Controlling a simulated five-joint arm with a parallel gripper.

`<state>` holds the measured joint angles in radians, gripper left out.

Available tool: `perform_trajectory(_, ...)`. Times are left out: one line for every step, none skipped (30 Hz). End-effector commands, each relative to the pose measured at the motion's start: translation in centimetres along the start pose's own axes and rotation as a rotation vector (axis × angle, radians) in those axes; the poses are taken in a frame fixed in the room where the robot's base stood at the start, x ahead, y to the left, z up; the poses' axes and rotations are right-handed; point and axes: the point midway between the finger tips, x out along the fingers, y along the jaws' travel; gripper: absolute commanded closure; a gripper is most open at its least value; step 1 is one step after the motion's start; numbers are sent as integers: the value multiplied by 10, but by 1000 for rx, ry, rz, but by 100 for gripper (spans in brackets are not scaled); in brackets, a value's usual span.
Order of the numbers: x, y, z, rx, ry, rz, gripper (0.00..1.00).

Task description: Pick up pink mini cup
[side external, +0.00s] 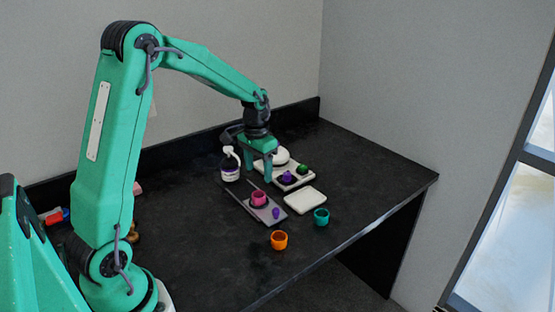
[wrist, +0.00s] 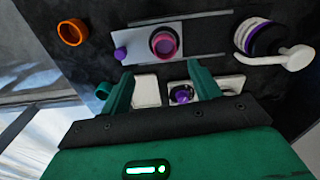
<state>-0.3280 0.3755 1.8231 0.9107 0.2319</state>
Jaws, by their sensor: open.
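The pink mini cup (side external: 259,198) stands upright on a grey tray (side external: 239,197) in the side view. In the wrist view the pink cup (wrist: 164,43) shows from above on the light tray (wrist: 140,42), beyond my fingertips. My gripper (side external: 261,172) points down behind the cup in the side view, apart from it. In the wrist view my gripper (wrist: 159,73) has its two green fingers spread with nothing held between them.
A small purple piece (side external: 276,213) sits on the tray beside the cup. An orange cup (side external: 279,240), a teal cup (side external: 321,216), a white square block (side external: 305,200), a purple-and-white jar (side external: 230,170) and a pale tray (side external: 303,179) with small items stand around. The right of the table is clear.

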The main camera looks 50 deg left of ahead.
Motion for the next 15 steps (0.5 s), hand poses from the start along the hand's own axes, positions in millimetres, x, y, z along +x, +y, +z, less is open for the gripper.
perform_trajectory(7, -4, -2, -3, -10, 2, 38)
perform_trajectory(10, -6, -3, -4, -15, 3, 38)
perform_trajectory(13, -7, -5, -5, -19, 4, 38)
perform_trajectory(15, -8, -6, -5, -21, 5, 38)
perform_trajectory(16, -9, -6, -6, -23, 5, 38)
perform_trajectory(18, -10, -6, -6, -25, 6, 38)
perform_trajectory(19, -10, -7, -6, -26, 6, 38)
perform_trajectory(19, -11, -7, -6, -27, 6, 38)
perform_trajectory(19, -11, -7, -6, -27, 6, 38)
perform_trajectory(19, -11, -7, -6, -27, 6, 38)
perform_trajectory(19, -11, -7, -6, -27, 6, 38)
perform_trajectory(20, -11, -7, -6, -27, 6, 38)
perform_trajectory(21, -11, -7, -6, -27, 6, 38)
perform_trajectory(22, -11, -7, -6, -27, 6, 38)
perform_trajectory(25, -11, -7, -6, -28, 6, 38)
